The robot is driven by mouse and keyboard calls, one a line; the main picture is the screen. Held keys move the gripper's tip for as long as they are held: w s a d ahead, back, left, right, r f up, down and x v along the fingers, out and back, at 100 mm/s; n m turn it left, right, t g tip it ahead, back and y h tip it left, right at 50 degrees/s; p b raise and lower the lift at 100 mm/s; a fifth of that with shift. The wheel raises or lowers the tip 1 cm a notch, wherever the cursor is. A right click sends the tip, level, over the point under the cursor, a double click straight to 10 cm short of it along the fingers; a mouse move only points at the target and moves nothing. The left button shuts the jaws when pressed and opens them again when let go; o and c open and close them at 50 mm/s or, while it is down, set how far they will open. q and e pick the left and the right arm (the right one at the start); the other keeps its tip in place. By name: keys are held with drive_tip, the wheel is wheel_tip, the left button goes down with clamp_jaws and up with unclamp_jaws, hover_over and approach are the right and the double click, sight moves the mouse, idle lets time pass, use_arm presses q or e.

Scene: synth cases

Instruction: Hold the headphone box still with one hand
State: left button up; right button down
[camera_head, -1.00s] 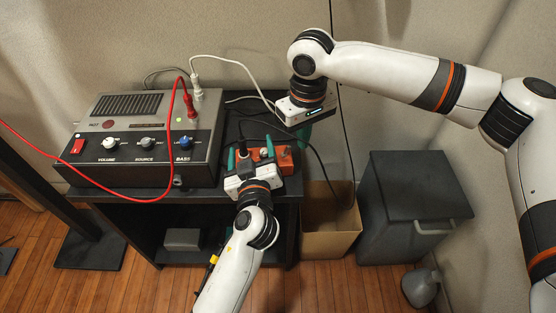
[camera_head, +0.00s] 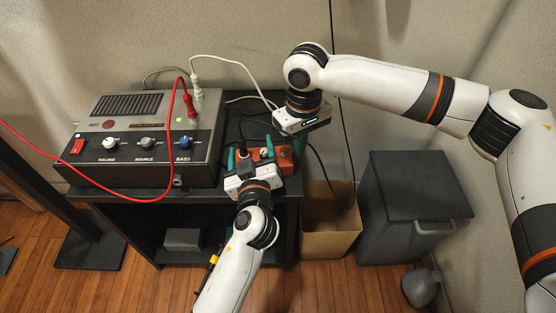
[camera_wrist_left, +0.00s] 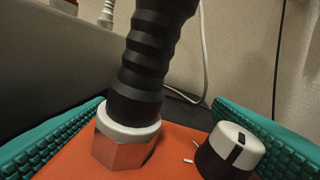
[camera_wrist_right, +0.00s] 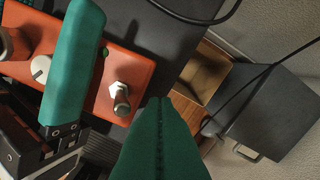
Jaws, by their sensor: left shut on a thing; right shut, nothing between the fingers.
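The headphone box is a small orange box (camera_head: 284,159) at the right end of the black stand's top. My left gripper (camera_head: 250,156) is shut on it, one teal finger on each side. In the left wrist view the box (camera_wrist_left: 75,160) shows a white and black knob (camera_wrist_left: 232,150) and a black plug (camera_wrist_left: 143,75) standing in a metal nut.
A grey amplifier (camera_head: 140,140) with knobs and a red cable (camera_head: 100,186) stands left of the box. An open cardboard box (camera_head: 330,240) and a dark lidded bin (camera_head: 410,205) stand on the floor to the right. Thin cables hang behind the box.

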use_arm(q)
drive_tip(key=shift+f, duration=0.15)
use_arm(e)
drive_tip(key=shift+s+a, duration=0.1)
drive_tip(key=shift+a, duration=0.65)
use_arm(q)
drive_tip(key=shift+d, duration=0.1)
use_arm(e)
drive_tip(key=shift+a, duration=0.4)
drive_tip(key=shift+d, duration=1)
wheel_tip(320, 180, up, 8)
use_arm(q)
drive_tip(key=o, duration=1.3)
drive_tip(key=shift+c, duration=0.2)
drive_tip(key=s+d, duration=0.1)
drive_tip(key=s, duration=1.1)
drive_tip(key=shift+r, duration=0.45)
